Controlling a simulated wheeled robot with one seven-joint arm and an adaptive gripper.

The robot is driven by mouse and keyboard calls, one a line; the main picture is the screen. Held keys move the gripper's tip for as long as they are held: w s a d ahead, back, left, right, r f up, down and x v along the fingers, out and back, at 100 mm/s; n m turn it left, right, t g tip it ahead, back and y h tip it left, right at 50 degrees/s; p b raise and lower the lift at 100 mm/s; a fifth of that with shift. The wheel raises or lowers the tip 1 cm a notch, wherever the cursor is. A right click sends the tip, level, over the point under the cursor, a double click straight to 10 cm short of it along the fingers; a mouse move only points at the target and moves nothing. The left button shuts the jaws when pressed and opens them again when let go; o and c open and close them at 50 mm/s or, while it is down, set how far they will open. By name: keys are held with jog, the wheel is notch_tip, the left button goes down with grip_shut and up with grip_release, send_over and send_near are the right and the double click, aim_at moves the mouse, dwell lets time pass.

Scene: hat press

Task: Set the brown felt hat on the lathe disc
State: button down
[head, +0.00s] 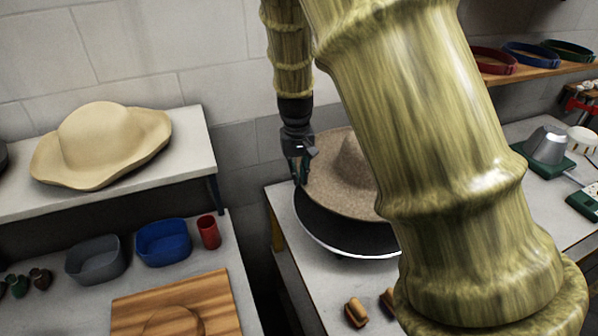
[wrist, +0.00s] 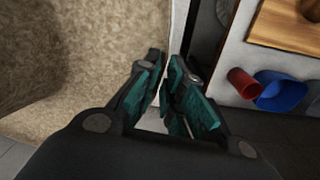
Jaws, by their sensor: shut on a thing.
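The brown felt hat (head: 335,175) is a speckled brown hat with a wide brim, over the dark lathe disc (head: 330,233) with its pale rim. My gripper (head: 300,176) is shut on the left edge of the brim. In the wrist view the hat (wrist: 70,60) fills the left side, and its edge runs between the fingertips of my gripper (wrist: 168,82). The hat overlaps the back of the disc, and the disc's front shows below it. I cannot tell whether the brim touches the disc. My arm hides the right part of both.
A cream hat (head: 100,145) lies on a raised shelf (head: 190,165) at left. Below are a grey bin (head: 97,260), a blue bin (head: 163,243), a red cup (head: 208,232) and a wooden board (head: 215,290). Small brown brushes (head: 356,312) lie before the disc. A metal form (head: 547,148) stands right.

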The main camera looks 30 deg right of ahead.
jog(key=shift+w+f+b, duration=0.1)
jog(key=shift+f+b, duration=1.5)
jog(key=shift+f, duration=0.65)
jog(key=shift+f+b, duration=0.85)
jog(key=shift+f, duration=2.55)
jog(key=c, duration=1.5)
grip_release()
jog(key=shift+o, duration=0.2)
notch_tip(320, 180, up, 12)
jog(key=shift+a, duration=0.2)
jog(key=shift+r, duration=0.15)
